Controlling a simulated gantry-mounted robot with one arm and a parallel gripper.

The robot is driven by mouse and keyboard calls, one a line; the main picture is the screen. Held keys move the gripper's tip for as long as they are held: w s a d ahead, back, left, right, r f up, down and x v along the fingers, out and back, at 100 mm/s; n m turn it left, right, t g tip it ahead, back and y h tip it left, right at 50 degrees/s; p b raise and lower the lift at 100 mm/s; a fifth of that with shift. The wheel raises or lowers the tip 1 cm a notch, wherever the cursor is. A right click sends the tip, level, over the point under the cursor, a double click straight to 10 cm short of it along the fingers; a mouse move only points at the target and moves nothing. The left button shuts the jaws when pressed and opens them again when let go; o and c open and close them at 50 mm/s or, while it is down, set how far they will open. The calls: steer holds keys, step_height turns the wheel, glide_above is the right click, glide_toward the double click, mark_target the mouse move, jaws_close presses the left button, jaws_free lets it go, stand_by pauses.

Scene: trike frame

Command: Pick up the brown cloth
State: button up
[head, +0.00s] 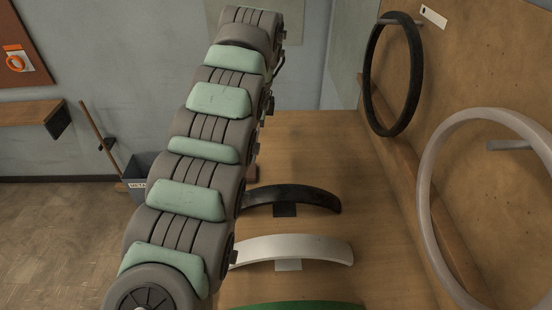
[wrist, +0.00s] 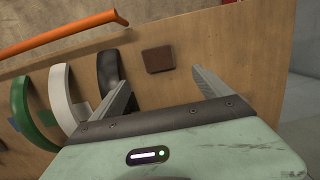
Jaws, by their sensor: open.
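The brown cloth (wrist: 158,60) is a small, dark brown, folded square. It lies flat on the wooden bench in the wrist view, close to the black curved fender. My gripper (wrist: 160,77) is open, with one finger on each side of the picture's middle. The cloth shows beyond and between the fingertips, and nothing is held. In the head view my arm hides much of the bench's left side. A small brown patch shows beside the arm there, and I cannot tell if it is the cloth. My gripper is not visible in the head view.
A black fender (head: 290,195), a white fender (head: 293,248) and a green fender (head: 300,306) stand in a row on the bench (head: 310,140). A black tyre (head: 370,95) and a pale ring (head: 428,200) hang on the right board. An orange bar (wrist: 60,34) crosses the wrist view.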

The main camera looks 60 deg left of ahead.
glide_above(250, 170)
step_height(250, 170, down, 6)
steer(key=shift+d+r+p, duration=0.1)
steer(key=shift+r+p, duration=0.1)
steer(key=shift+p, duration=0.25)
steer(key=shift+s+a+f+p, duration=0.2)
steer(key=shift+f+p, duration=0.4)
steer(key=shift+f, duration=0.7)
steer(key=shift+s+a+f+p, duration=0.15)
steer(key=shift+f+p, duration=0.45)
steer(key=shift+f, duration=0.7)
steer(key=c, duration=1.6)
steer(key=shift+o, duration=0.2)
steer(key=shift+r, duration=0.1)
step_height(250, 170, up, 20)
steer(key=p, duration=0.3)
steer(key=shift+w, duration=0.15)
